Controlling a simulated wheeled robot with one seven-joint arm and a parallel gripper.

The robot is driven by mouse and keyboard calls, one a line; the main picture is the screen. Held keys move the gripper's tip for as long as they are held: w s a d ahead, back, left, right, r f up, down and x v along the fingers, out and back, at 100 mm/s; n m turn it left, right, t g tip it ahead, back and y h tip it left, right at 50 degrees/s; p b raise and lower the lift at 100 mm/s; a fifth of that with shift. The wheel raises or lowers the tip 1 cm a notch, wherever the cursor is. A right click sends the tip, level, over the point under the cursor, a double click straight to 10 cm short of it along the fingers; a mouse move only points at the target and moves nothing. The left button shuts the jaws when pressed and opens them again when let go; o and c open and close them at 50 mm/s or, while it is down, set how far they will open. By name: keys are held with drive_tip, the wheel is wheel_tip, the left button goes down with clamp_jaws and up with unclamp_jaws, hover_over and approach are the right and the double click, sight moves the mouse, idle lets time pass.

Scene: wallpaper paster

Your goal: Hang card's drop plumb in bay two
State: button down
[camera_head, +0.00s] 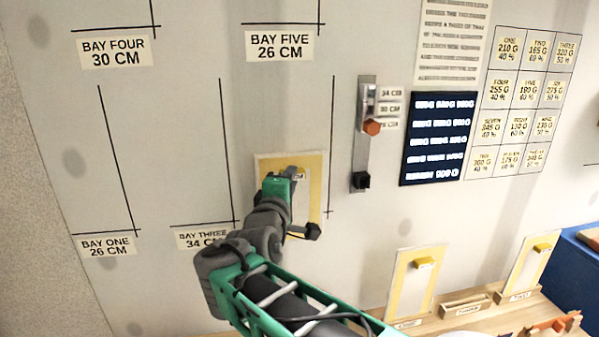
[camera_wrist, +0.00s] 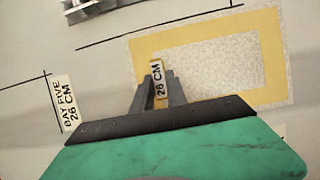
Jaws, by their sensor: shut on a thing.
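A pale drop with a yellow border (camera_head: 313,172) is against the wall between two vertical black lines, below the bay five label. In the wrist view the drop (camera_wrist: 262,95) lies beside a long black line (camera_wrist: 110,40), its edge close to it and roughly parallel; I cannot tell if it is exactly plumb. My gripper (camera_head: 291,172) is shut on the drop's tab, marked 26 CM in the wrist view (camera_wrist: 158,82). My arm hides the lower left of the drop and the wall below it, and no bay two label shows. A dark blue text card (camera_head: 437,138) hangs at right.
A metal rail with an orange knob (camera_head: 372,127) stands right of the drop. Labels for bay one (camera_head: 107,245), bay three (camera_head: 203,237), bay four (camera_head: 115,51) and bay five (camera_head: 280,46) mark the wall. Two yellow-edged panels (camera_head: 407,290) (camera_head: 522,270) stand on the wooden bench.

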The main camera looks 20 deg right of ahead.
sight(307, 155)
drive_tip(key=shift+s+d+r+p, duration=0.2)
drive_tip(key=shift+d+r+p, duration=0.6)
drive_tip(key=shift+r, duration=0.25)
drive_tip(key=shift+s+d+r+p, duration=0.2)
drive_tip(key=shift+d+r+p, duration=0.5)
drive_tip(key=shift+r+p, duration=0.25)
drive_tip(key=shift+w+d+r+p, duration=0.1)
drive_tip(key=shift+w+d+p, duration=0.2)
drive_tip(key=shift+w, duration=0.9)
drive_tip(key=shift+w+d+f+p, duration=0.1)
drive_tip(key=shift+w+d+p, duration=0.15)
drive_tip(key=shift+w, duration=0.95)
drive_tip(key=shift+w+d+r+p, duration=0.1)
drive_tip(key=shift+w+d+p, duration=0.2)
drive_tip(key=shift+w, duration=0.9)
drive_tip(key=c, duration=1.3)
unclamp_jaws()
drive_tip(key=shift+o, duration=0.2)
